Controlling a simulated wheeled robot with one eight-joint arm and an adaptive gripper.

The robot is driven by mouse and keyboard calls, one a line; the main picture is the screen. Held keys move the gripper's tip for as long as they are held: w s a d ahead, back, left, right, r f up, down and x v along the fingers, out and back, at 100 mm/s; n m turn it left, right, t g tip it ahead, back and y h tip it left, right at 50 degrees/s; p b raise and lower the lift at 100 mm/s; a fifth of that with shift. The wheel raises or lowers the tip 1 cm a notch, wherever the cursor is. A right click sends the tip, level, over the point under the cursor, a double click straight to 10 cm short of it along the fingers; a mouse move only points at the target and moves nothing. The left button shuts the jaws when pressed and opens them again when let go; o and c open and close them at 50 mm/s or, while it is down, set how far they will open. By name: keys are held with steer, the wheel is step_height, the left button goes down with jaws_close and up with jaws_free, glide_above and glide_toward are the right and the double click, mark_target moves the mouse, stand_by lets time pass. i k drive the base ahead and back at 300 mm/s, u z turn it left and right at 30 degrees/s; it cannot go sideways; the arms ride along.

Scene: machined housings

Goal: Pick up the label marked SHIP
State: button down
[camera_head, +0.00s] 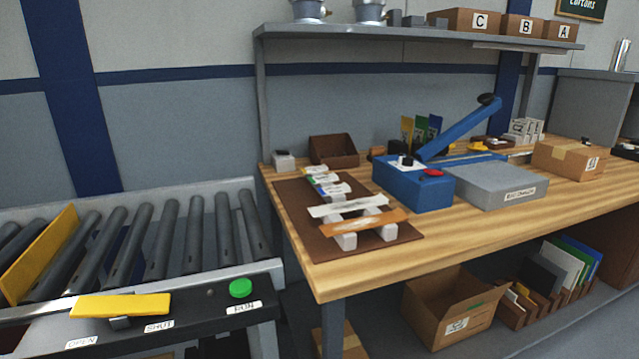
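On the brown mat (290,207) at the left end of the workbench lie several small white labels (331,189) in a row, some with coloured edges. Their print is too small to read, so I cannot tell which one says SHIP. In front of them, a white strip (347,206) and a tan strip (356,223) rest across small white blocks (344,241). My gripper is not in view.
A blue lever machine (413,187) stands right of the mat, beside a grey box (500,184). A brown open bin (334,151) sits behind the mat. A roller conveyor (160,235) with a yellow handle (120,306) is at left. The bench's front strip is clear.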

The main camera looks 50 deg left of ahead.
mark_target(333, 177)
steer(key=z, duration=0.85)
steer(key=i, duration=1.15)
steer(key=u, duration=3.9)
steer(key=i, duration=0.25)
steer(key=u, duration=0.1)
